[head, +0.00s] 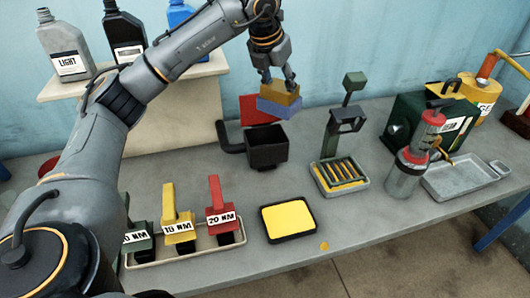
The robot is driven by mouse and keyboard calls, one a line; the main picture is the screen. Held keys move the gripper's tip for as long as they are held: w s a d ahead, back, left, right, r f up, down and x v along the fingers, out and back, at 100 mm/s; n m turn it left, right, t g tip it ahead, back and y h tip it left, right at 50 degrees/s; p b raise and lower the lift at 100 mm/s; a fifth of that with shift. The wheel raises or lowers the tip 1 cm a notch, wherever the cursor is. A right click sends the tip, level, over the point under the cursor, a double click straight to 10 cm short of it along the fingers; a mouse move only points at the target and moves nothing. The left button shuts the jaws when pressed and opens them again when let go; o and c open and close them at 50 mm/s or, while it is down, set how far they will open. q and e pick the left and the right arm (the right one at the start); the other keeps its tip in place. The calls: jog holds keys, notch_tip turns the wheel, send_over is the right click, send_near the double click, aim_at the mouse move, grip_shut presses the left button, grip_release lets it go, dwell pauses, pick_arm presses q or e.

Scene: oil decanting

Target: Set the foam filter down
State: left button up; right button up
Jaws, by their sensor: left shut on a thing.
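My left gripper (279,82) is shut on a small block, the foam filter (279,107), with a tan-yellow upper part and a blue lower part. It holds the block in the air, in the picture just above a black open-topped box (268,150) with a side handle. I cannot tell the exact height or whether the block touches the box. A red flat piece (255,110) shows behind the block, partly hidden by it. My right gripper is not in view.
A black tray with a yellow pad (288,218) lies at the front. Left of it, a tray holds red (220,218), yellow and green labelled tools. Right stand a slotted tray (340,174), a green machine, a red-topped pump (411,165) and a shallow metal pan (465,180). Bottles stand on a shelf.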

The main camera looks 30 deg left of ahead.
pick_arm(q)
jog(key=w+a+r+n+g+y, duration=0.2)
jog(key=a+r+n+y, duration=0.2)
jog(key=r+n, duration=0.5)
jog(key=shift+n+h, duration=0.3)
jog(key=shift+n, duration=0.1)
jog(key=f, duration=0.6)
jog(key=f+b, duration=0.1)
jog(key=f, duration=0.2)
jog(key=shift+s+a, duration=0.2)
jog(key=shift+a, duration=0.05)
notch_tip(320, 180, down, 19)
jog(key=p, duration=0.3)
jog(key=shift+r+p, duration=0.2)
jog(key=shift+p, duration=0.2)
jog(key=shift+f, duration=0.35)
